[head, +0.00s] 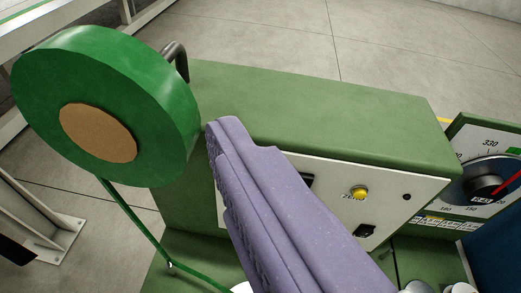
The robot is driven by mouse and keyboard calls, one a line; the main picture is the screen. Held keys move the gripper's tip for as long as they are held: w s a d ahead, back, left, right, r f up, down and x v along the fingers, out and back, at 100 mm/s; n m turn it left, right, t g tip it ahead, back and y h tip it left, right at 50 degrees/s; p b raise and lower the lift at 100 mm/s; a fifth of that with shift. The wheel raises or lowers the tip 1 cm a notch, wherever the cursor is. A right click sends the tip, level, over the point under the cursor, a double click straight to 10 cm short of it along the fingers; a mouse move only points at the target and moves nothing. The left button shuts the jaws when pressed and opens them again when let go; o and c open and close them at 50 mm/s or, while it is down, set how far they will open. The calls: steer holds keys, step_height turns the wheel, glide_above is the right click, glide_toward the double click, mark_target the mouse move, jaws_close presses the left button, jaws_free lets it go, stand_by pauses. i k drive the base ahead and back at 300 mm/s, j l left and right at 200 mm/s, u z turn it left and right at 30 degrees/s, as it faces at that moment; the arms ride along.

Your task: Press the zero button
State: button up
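The yellow round button (361,192) sits on the pale front panel (405,205) of a green machine box. The label beside it is partly legible and appears to begin with "ZE". My gripper (226,124) shows as a long purple speckled shape with a ridged left side. It reaches up from the bottom centre and covers the left part of the panel. Its tip overlaps the box's left end in the picture, left of the button. The button is uncovered and apart from the gripper. I cannot make out two separate fingers or a gap.
A green spool (165,120) with a brown centre stands at the left. A black switch (365,231) is below the button, and a dark hole or knob (407,197) is to its right. A dial (490,177) with a red pointer is at the far right.

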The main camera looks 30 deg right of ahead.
mark_target(360, 193)
steer(key=z, duration=0.8)
